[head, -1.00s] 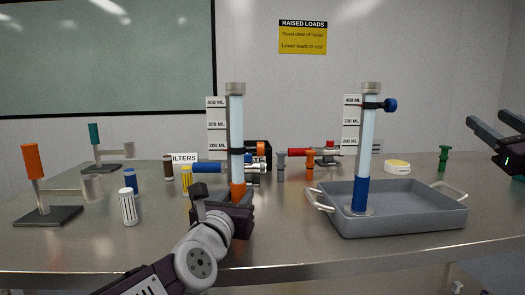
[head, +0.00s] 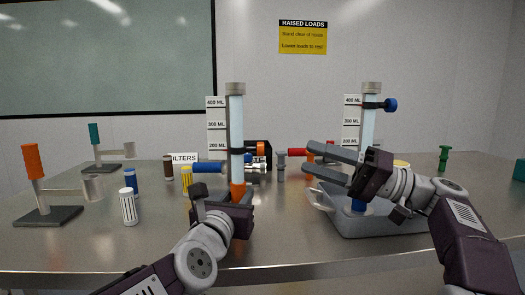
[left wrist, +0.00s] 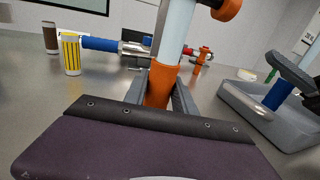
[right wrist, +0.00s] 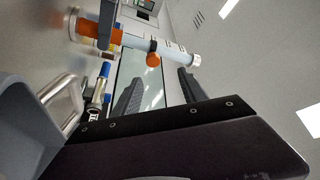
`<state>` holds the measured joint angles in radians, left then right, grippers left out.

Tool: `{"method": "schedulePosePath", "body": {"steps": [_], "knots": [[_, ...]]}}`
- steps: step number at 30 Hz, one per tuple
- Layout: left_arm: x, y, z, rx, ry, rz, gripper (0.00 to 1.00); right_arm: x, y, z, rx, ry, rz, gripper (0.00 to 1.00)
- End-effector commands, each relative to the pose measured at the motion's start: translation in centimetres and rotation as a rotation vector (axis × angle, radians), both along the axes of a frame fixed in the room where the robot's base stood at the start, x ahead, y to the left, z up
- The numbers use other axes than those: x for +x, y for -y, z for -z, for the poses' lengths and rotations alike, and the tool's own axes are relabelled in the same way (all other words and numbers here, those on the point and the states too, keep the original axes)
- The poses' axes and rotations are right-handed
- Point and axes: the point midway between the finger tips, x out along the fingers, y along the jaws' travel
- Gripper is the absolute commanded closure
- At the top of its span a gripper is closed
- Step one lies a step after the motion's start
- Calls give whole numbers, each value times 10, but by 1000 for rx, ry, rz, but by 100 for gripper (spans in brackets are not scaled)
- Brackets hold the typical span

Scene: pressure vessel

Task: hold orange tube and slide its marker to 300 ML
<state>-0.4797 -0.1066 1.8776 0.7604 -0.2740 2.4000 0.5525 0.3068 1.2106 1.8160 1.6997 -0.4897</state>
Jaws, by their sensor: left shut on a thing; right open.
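The orange tube (head: 237,115) stands upright, a clear pale-blue cylinder with an orange base and grey cap. My left gripper (head: 237,192) is shut around its orange base (left wrist: 160,84). Its marker is a dark ring (head: 236,151) with an orange knob (right wrist: 153,59), level with or slightly below the 200 ML label. The scale board (head: 216,125) behind it reads 200, 300 and 400 ML. My right gripper (head: 308,157) is open and empty, to the right of the tube and apart from it. In the right wrist view, the tube and knob lie beyond its fingers.
The blue tube (head: 368,130) stands in a grey tray (head: 380,225) at right, partly hidden by my right arm; its blue knob (head: 390,105) is near 400 ML. Filters and stands with orange and teal handles occupy the left. A pipe assembly (head: 215,168) lies behind the orange tube.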

Motion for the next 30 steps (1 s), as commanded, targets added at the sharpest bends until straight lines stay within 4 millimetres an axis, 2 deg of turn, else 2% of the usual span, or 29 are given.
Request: {"method": "schedulePosePath", "body": {"steps": [3,7,10,21,25,30], "knots": [[0,0,1,1,-2,0,100,5,0,15,-13,44,-12,50],[0,0,1,1,-2,1,100,6,-1,18,-17,57,-15,50],[0,0,1,1,-2,1,100,8,-8,16,-18,57,-16,50],[0,0,1,1,-2,0,100,37,-84,-5,-17,56,-17,50],[0,0,1,0,-1,0,100,45,-100,-9,-17,55,-15,50],[0,0,1,0,-1,0,100,48,-109,-12,-17,55,-12,50]]}}
